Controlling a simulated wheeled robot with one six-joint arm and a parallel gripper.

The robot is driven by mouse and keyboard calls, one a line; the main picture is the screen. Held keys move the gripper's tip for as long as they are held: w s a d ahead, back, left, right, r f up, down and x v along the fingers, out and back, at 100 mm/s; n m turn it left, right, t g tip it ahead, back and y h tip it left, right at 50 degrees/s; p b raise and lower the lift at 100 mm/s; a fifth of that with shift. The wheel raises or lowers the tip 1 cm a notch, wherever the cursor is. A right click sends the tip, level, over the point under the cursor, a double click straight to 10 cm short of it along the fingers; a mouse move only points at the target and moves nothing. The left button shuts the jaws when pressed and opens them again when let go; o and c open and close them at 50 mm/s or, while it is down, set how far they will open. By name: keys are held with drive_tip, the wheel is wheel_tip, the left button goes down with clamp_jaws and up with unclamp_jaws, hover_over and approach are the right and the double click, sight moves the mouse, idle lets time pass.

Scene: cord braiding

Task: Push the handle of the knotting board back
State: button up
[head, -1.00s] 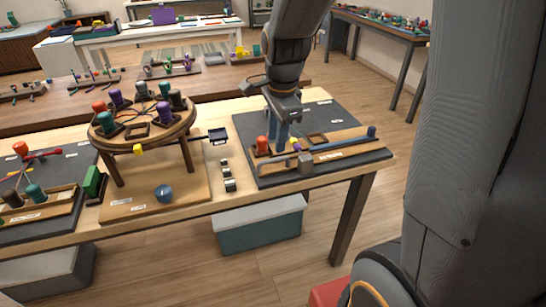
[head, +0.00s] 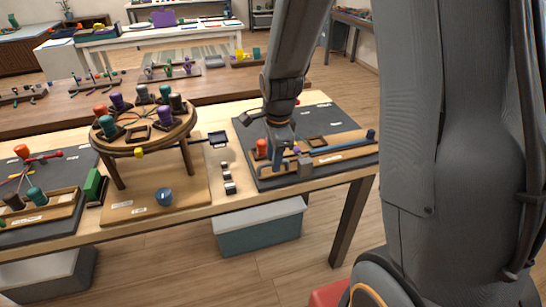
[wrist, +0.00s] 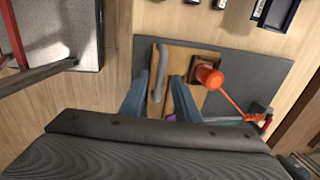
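The knotting board (head: 262,179) is a dark slab with a wooden strip on the right of the table. It also shows in the wrist view (wrist: 240,70). An orange-red spool (head: 261,148) stands on it, and shows in the wrist view (wrist: 208,76). A blue-grey rod (head: 345,145), apparently the handle, runs along the strip to an upright end. A bent grey bar (wrist: 160,66) lies between my fingertips in the wrist view. My gripper (head: 284,160) is low over the board beside the spool. Its fingers are apart, with gaps beside the bar; contact cannot be told.
A round wooden stand (head: 145,150) with several spools is left of the board. Small dark-and-silver pieces (head: 228,178) lie between them. A teal bin (head: 260,230) stands on the floor below the table's front edge.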

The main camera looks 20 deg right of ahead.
drive_tip(key=shift+c, duration=0.4)
clamp_jaws()
drive_tip(key=shift+w+r, duration=0.1)
drive_tip(key=shift+w, duration=2.4)
drive_tip(key=shift+o, duration=0.4)
unclamp_jaws()
drive_tip(key=shift+w, duration=0.1)
wheel_tip(320, 180, up, 8)
drive_tip(key=s+b, duration=0.1)
drive_tip(key=shift+s+f, duration=0.2)
drive_tip(key=shift+s, duration=0.15)
